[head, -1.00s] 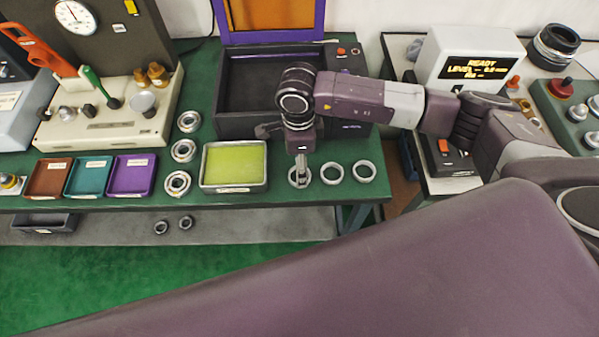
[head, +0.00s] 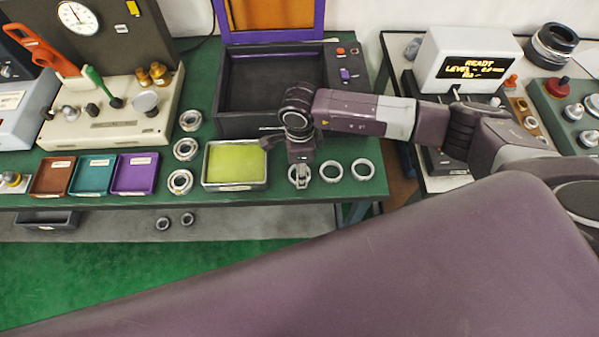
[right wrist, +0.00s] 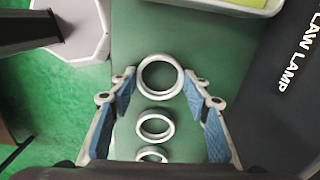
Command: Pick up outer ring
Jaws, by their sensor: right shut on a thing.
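Three pale metal outer rings lie in a row along the front of the green bench. The left one (head: 293,184) is at my right gripper (head: 300,176), which points down over it. The middle ring (head: 332,171) and the right ring (head: 362,170) lie free to its right. In the right wrist view, the blue-padded fingers of my right gripper (right wrist: 159,78) stand either side of the nearest ring (right wrist: 160,93) and are shut on it. The other two rings (right wrist: 155,136) (right wrist: 151,159) show between the fingers, farther back. My left gripper is not in view.
A tray with a yellow-green pad (head: 236,186) stands just left of the gripper. Several bearings (head: 180,182) lie beyond it, beside small coloured trays (head: 135,191). An open dark case (head: 270,123) stands behind. The bench's front edge is close to the rings.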

